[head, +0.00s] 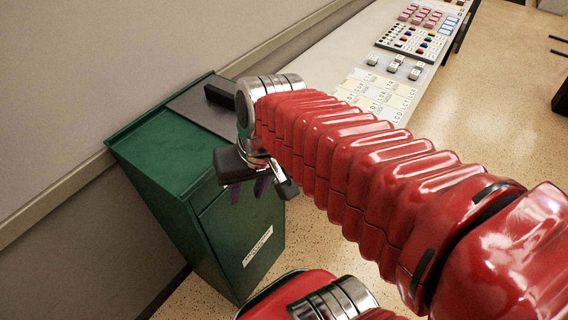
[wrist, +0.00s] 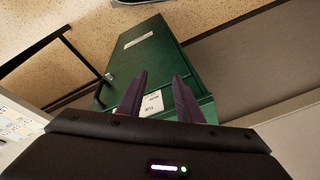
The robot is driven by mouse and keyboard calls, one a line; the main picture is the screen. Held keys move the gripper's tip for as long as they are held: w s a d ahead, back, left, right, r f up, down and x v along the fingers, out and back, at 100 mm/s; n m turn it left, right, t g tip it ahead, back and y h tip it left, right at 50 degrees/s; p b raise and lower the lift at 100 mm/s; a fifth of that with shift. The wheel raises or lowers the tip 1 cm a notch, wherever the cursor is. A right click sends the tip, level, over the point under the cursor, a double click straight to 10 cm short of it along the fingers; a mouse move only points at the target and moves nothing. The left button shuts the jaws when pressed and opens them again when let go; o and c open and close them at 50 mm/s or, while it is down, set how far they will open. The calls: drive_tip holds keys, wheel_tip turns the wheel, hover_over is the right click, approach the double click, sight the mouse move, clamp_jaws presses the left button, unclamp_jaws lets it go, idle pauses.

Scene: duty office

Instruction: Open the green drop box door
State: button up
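The green drop box (head: 165,150) stands against the wall at the left in the head view. Its front face (head: 245,225) carries a white label and shows no visible gap, so its door looks shut. In the wrist view the green front (wrist: 165,60) fills the middle, with one white label beyond the fingers and another partly behind them. A dark handle-like bar (wrist: 99,90) shows at its left edge. My gripper (head: 248,190) is at the upper front of the box; its purple fingers (wrist: 160,76) are apart and empty. Whether they touch the box cannot be told.
A dark panel (head: 205,108) lies on the box top, partly behind my wrist. A long pale counter (head: 345,55) with buttons and label cards runs behind my arm. Speckled floor (head: 500,120) is open at the right. A dark object stands at the far right edge.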

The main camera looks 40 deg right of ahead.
drive_tip(key=w+d+f+m+y, duration=0.5)
drive_tip(key=d+f+m+y, duration=0.5)
drive_tip(key=m, duration=0.3)
drive_tip(key=d+f+m+t+h, duration=0.1)
drive_tip(key=d+f+m+t, duration=0.4)
drive_tip(key=d, duration=0.4)
drive_tip(key=s+d+f+m+t+h, duration=0.1)
drive_tip(key=d+f+m+t, duration=0.4)
drive_tip(key=d+m+t, duration=0.2)
drive_tip(key=shift+s+d+f+m+t, duration=0.25)
drive_tip(key=shift+d+m+t, duration=0.05)
drive_tip(key=shift+d+m, duration=0.65)
drive_tip(key=shift+a, duration=0.1)
drive_tip(key=x, duration=1.3)
drive_tip(key=shift+w+a, duration=0.2)
drive_tip(key=shift+w, duration=0.1)
drive_tip(key=shift+c, duration=0.6)
